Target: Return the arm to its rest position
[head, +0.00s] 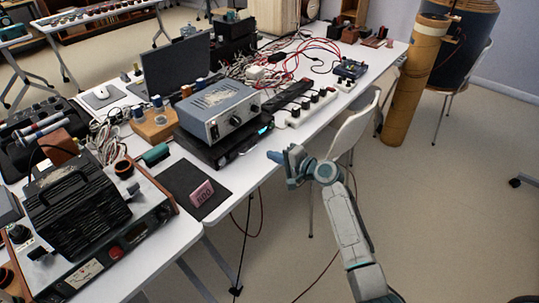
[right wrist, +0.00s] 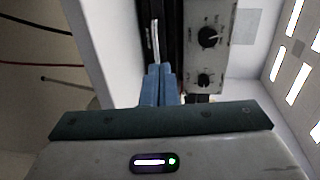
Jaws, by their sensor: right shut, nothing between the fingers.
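My right arm (head: 345,225) comes up from the bottom of the head view. Its gripper (head: 276,156) points left, at the front edge of the white table, in front of the grey-blue instrument box (head: 213,108). In the right wrist view its blue fingers (right wrist: 160,84) are together, with nothing between them. The instrument's dark knobs (right wrist: 207,38) show just beyond the fingers. I cannot tell whether the fingertips touch anything. My left gripper is not in view.
The white table (head: 258,172) is crowded with a power strip (head: 305,107), red cables, a laptop (head: 178,65) and a pink card (head: 202,193) on a black mat. A brown column (head: 412,85) and white chair (head: 354,128) stand at right. The floor (head: 450,210) right of my arm is clear.

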